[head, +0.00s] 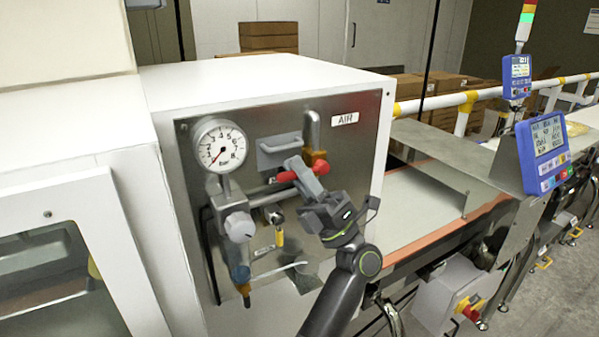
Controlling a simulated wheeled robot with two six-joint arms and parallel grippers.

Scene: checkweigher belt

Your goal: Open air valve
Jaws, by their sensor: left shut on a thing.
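The air valve's red handle (287,176) is on a metal panel (361,128) labelled AIR, lying roughly level across the pipe. Its other red end (321,167) shows near the brass valve body. My left gripper (301,172) comes up from below and is shut on the red handle, hiding its middle. A round pressure gauge (219,146) marked in bar is at the panel's upper left, its needle toward the low end of the scale. My right gripper is not in view.
A regulator with a pale knob (239,226) is left of my gripper, with a yellow-tagged key or padlock (279,237) beside it. A conveyor belt (420,205) runs at right, with blue display units (543,152). Cardboard boxes (268,37) are behind.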

